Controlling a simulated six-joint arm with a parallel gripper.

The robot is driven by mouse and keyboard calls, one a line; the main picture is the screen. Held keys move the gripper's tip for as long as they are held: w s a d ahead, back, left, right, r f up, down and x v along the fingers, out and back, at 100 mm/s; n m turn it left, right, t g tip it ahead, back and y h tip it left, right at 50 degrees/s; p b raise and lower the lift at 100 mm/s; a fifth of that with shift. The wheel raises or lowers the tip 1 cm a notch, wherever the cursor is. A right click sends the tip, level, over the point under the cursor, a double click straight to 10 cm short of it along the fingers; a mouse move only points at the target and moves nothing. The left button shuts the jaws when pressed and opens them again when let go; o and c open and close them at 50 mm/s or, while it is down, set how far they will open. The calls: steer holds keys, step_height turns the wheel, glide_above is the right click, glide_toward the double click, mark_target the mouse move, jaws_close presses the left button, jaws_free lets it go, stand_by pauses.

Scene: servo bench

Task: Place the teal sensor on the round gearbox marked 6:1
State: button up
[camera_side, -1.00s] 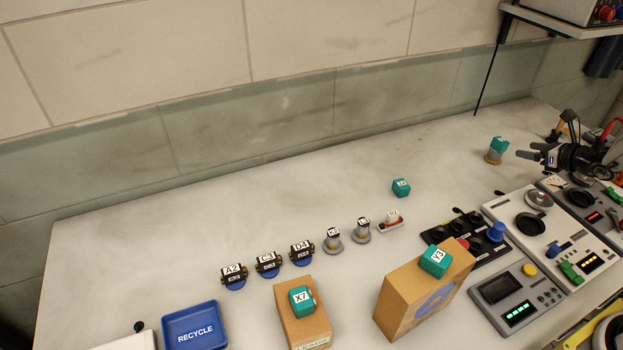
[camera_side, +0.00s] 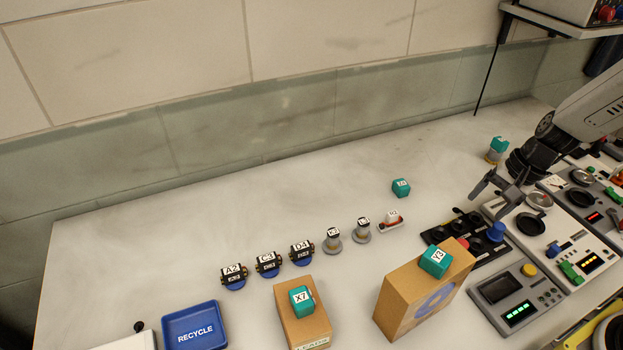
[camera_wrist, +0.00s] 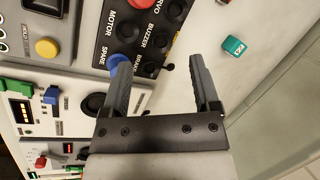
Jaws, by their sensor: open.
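Several teal sensor cubes are in view. One (camera_side: 401,187) lies on the bare bench, and a teal cube with a white label (camera_wrist: 233,46) shows in the wrist view. One marked X7 (camera_side: 301,299) sits on a small cardboard box, one marked Y3 (camera_side: 435,261) on a larger box. Another (camera_side: 499,144) sits on a round grey-and-tan unit (camera_side: 493,157) at the back right. Two round-based grey units (camera_side: 333,246) (camera_side: 362,236) stand mid-bench; I cannot read a 6:1 mark on any. My gripper (camera_side: 502,184) is open and empty above the control panels; its fingers (camera_wrist: 161,62) are apart.
Blue-based parts (camera_side: 268,268) and a small red-based part (camera_side: 390,224) stand in the row. A blue RECYCLE tray (camera_side: 194,327) is front left. Cardboard boxes (camera_side: 398,310) and control panels (camera_side: 533,222) crowd the front and right.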

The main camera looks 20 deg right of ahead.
steer(key=s+a+r+n+h, duration=0.2)
steer(key=s+a+n+h, duration=0.1)
steer(key=n, duration=0.8)
steer(key=shift+s+a+r+t, duration=0.3)
steer(key=shift+s+a, duration=0.25)
steer(key=shift+s, duration=0.45)
